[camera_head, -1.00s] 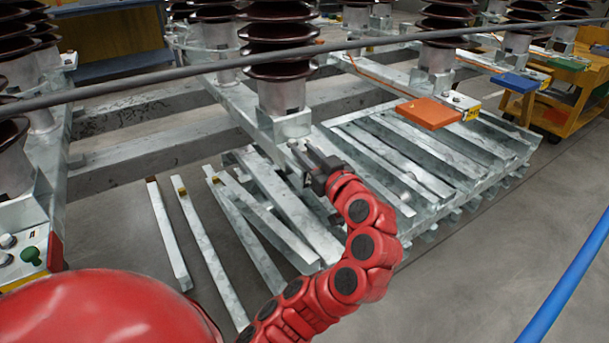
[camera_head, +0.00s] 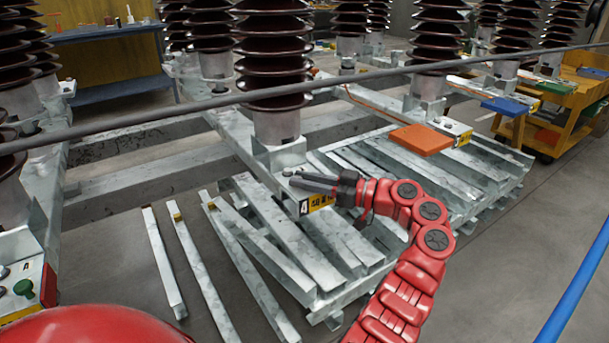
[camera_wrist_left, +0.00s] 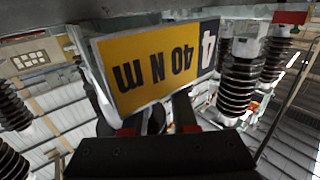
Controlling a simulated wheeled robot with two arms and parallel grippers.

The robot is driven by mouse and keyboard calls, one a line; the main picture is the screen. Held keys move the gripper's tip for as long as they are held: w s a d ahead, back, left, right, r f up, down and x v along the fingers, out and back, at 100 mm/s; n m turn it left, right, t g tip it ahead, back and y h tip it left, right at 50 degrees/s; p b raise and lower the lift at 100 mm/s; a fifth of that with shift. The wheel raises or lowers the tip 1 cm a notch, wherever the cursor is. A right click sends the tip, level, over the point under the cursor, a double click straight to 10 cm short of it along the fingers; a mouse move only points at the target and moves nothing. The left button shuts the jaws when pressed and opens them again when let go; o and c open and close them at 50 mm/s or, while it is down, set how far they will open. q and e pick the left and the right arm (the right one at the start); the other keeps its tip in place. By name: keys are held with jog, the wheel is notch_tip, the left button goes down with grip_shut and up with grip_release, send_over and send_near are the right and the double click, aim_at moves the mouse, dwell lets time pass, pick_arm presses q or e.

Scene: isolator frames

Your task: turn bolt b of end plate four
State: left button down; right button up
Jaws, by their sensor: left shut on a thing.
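End plate four (camera_head: 303,208) is the near end of a galvanised beam, with a white 4 and a yellow label. The label also shows upside down, reading 40 N m, in the left wrist view (camera_wrist_left: 150,70). My left gripper (camera_head: 297,183) lies low over the plate's top, fingers pointing left. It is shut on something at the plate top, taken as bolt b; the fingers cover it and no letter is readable. In the left wrist view the label plate hides the fingertips. A small bolt head (camera_head: 288,172) shows just beyond the fingers. My right gripper is out of view.
A brown ribbed insulator (camera_head: 274,60) stands on the beam behind the gripper. Loose steel bars (camera_head: 265,235) lie below and in front. An orange block (camera_head: 421,139) sits on the neighbouring beam end. A grey cable (camera_head: 150,122) crosses the view. Floor at right is open.

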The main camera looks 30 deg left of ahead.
pick_arm(q)
jog(key=shift+n+g+h+p, duration=0.3)
jog(key=shift+n+g, duration=0.3)
jog(key=shift+g, duration=0.3)
jog(key=c, duration=1)
grip_release()
jog(key=shift+a, duration=0.1)
